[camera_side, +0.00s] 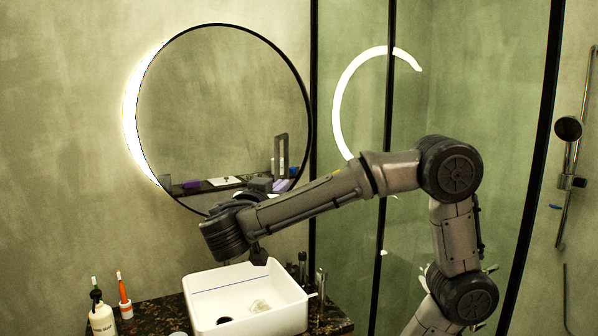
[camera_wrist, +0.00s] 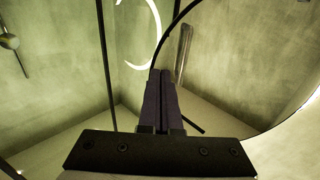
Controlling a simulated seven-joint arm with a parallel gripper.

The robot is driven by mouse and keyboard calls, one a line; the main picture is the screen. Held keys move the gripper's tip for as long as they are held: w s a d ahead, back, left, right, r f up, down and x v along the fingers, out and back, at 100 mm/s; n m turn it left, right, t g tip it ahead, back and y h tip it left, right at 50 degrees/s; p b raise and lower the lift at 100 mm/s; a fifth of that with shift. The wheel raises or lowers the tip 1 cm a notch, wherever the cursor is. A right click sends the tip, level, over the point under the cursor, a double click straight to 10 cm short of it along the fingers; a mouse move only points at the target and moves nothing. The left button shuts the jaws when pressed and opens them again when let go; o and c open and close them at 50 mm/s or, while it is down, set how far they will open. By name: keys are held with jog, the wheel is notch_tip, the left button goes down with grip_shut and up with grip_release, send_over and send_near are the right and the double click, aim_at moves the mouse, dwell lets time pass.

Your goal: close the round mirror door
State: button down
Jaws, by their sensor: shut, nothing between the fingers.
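The round mirror door (camera_side: 225,100) with a thin black rim hangs on the wall in the side view. A bright crescent of light (camera_side: 131,115) shows past its left edge, so the door stands off the wall there. My wrist overlaps its lower right part. In the wrist view, the mirror (camera_wrist: 262,70) fills the right side, and its dark rim passes near my fingertips. My gripper (camera_wrist: 162,75) is shut and empty. I cannot tell whether it touches the rim. In the side view the fingers are hidden or too small to make out.
A white basin (camera_side: 245,300) stands on a dark speckled counter (camera_side: 165,318) below the mirror. A glass shower panel (camera_side: 350,230) is right of the mirror.

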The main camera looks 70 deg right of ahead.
aim_at(303, 168)
jog(key=d, duration=1.4)
jog(key=shift+w, duration=0.3)
jog(key=shift+s+d, duration=0.1)
jog(key=shift+d, duration=0.6)
jog(key=w+d+t, duration=0.1)
jog(key=w+d, duration=0.3)
jog(key=d, duration=0.9)
jog(key=w+d+n+t, duration=0.1)
jog(key=w+d, duration=0.3)
jog(key=d, duration=0.9)
jog(key=shift+w+d, duration=0.25)
